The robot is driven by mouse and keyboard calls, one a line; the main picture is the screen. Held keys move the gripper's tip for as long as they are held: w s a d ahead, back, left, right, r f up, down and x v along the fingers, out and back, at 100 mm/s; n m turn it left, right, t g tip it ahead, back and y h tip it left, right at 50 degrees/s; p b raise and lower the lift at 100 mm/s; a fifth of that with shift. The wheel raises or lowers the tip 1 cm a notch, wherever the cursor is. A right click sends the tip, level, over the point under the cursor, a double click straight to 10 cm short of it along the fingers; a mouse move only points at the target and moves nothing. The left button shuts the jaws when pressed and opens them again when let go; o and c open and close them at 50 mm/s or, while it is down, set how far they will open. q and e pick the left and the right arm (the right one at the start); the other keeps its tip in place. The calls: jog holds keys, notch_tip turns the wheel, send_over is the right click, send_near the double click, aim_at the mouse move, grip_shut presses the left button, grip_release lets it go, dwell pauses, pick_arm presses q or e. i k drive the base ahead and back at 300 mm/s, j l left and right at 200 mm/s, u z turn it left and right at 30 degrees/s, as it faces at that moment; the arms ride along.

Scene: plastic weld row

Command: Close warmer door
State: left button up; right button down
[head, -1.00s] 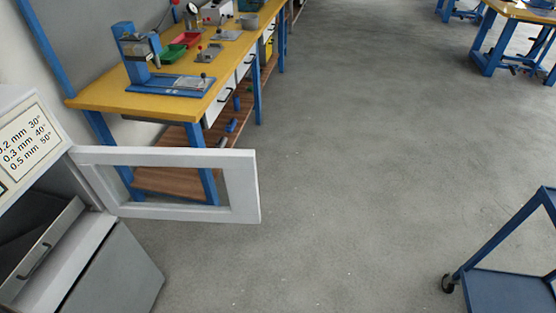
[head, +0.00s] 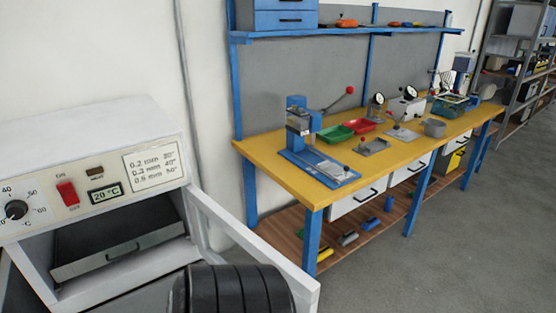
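The warmer (head: 90,145) is a white cabinet at the left, with a temperature dial, a red switch and a 20 °C display. Its front opening is uncovered, and a grey drawer-like tray (head: 120,256) with a handle shows inside. The white-framed warmer door (head: 255,243) stands open, hinged at the right side of the opening and swung out toward me. A black ribbed rounded part at the bottom hides the door's lower portion. No fingers of either gripper show.
A yellow-topped workbench (head: 283,174) with blue legs stands behind and right of the door, holding a blue press (head: 298,130), red and green trays and several tools. A shelf rack (head: 520,75) stands farther back. Grey floor (head: 430,260) is clear at the lower right.

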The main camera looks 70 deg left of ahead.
aim_at(305, 290)
jog(key=i+u, duration=0.45)
jog(key=i+l+u, duration=0.15)
jog(key=u, duration=0.35)
jog(key=i+u, duration=0.15)
jog(key=u, duration=0.35)
jog(key=i+u, duration=0.2)
jog(key=u, duration=0.3)
jog(key=i+l+u, duration=0.15)
jog(key=u, duration=0.3)
jog(key=i+l+u, duration=0.1)
jog(key=u, duration=0.4)
jog(key=i+l+u, duration=0.1)
jog(key=l+u, duration=0.15)
jog(key=u, duration=0.25)
jog(key=i+l+u, duration=0.15)
jog(key=u, duration=0.25)
jog(key=i+l+u, duration=0.2)
jog(key=u, duration=0.2)
jog(key=i+l+u, duration=0.15)
jog(key=l+u, duration=0.15)
jog(key=u, duration=0.15)
